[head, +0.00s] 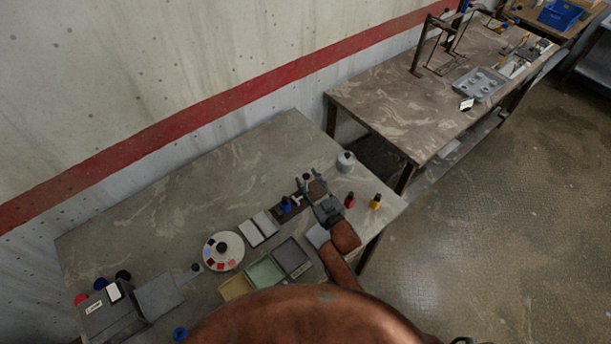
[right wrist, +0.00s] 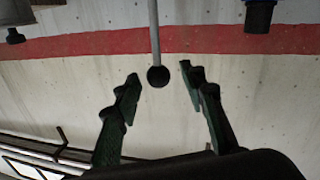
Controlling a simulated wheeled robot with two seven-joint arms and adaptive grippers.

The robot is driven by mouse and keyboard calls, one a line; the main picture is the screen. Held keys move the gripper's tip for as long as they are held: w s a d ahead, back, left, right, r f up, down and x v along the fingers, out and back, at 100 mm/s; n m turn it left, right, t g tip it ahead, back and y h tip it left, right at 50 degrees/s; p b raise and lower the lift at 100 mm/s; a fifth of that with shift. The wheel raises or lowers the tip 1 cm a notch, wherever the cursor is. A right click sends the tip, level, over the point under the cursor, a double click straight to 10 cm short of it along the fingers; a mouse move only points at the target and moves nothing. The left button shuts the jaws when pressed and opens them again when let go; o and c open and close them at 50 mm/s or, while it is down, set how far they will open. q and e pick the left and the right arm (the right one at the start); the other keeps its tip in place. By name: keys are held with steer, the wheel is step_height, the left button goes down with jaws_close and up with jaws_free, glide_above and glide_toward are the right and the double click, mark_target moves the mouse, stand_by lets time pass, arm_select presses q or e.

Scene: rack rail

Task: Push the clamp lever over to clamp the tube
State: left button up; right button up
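The clamp fixture is a dark brown base (head: 278,217) with blue and pale parts, on the near table beside my right gripper. In the right wrist view, a grey lever rod (right wrist: 154,28) ends in a black ball knob (right wrist: 158,76). My right gripper (head: 309,181) is at the fixture's right end, and its fingers also show in the right wrist view (right wrist: 161,74). They are open, one on each side of the knob with gaps visible. The tube cannot be made out clearly. My left gripper is not in view.
A white bottle (head: 346,161), a red bottle (head: 350,200) and a yellow bottle (head: 376,202) stand right of my gripper. A round palette (head: 223,239), trays (head: 265,273) and a grey box (head: 110,312) lie left. The table's back is clear.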

steer(key=shift+x, duration=1.1)
jaws_close()
